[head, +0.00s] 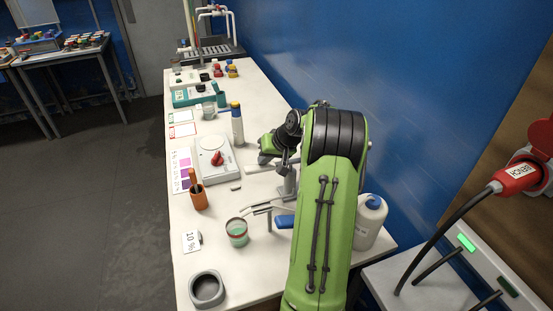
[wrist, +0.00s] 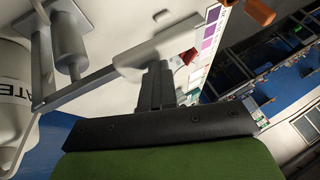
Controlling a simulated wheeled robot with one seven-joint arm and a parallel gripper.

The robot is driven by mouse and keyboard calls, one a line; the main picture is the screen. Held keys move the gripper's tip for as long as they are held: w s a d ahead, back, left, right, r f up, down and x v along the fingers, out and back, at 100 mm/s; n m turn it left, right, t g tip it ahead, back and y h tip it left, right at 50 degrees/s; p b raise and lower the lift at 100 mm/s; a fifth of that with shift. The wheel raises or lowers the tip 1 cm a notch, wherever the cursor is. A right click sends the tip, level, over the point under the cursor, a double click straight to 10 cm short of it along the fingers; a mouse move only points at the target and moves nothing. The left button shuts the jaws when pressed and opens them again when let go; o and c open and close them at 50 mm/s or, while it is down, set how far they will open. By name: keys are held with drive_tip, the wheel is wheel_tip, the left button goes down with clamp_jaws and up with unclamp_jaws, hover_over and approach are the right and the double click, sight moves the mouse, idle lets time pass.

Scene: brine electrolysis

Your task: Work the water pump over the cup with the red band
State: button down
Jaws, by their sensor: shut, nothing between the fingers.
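The cup with the red band (head: 237,233) stands upright on the white bench and holds greenish liquid. The white water jug (head: 370,222) stands to its right, partly behind my green arm; its lettering shows in part in the wrist view (wrist: 14,95). The pump's grey post (wrist: 68,40) and long bar (wrist: 85,84) cross the wrist view to a broad pale paddle (wrist: 150,48). A pale spout (head: 262,208) reaches toward the cup in the head view. My gripper (wrist: 157,66) is shut and empty, its tips right at the paddle; I cannot tell whether they touch.
The blue wall (head: 400,110) closes the right side. The bench front between bowl and cup is clear.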

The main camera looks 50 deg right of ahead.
sight(268, 166)
wheel_tip(268, 166, down, 2)
drive_tip(key=shift+f+b, duration=0.25)
drive_tip(key=shift+b, duration=0.35)
drive_tip(key=r+p, duration=0.1)
drive_tip(key=r, duration=0.1)
drive_tip(key=r+p, duration=0.4)
drive_tip(key=shift+s+d, duration=0.2)
drive_tip(key=shift+d, duration=0.15)
drive_tip(key=shift+f, duration=0.15)
idle(0.8)
drive_tip(key=f+b, duration=0.4)
drive_tip(key=f, duration=0.1)
drive_tip(key=shift+w+a+f, duration=0.2)
drive_tip(key=shift+a+f, duration=0.05)
drive_tip(key=shift+a, duration=0.1)
drive_tip(key=r+p, duration=0.1)
drive_tip(key=r, duration=0.1)
drive_tip(key=r+p, duration=0.1)
drive_tip(key=p, duration=0.1)
drive_tip(key=r+p, duration=0.1)
drive_tip(key=r, duration=0.1)
drive_tip(key=shift+s+d+r+p, duration=0.2)
drive_tip(key=shift+d+r+p, duration=0.1)
drive_tip(key=shift+d+r, duration=0.1)
drive_tip(key=shift+r, duration=0.1)
drive_tip(key=shift+f, duration=0.25)
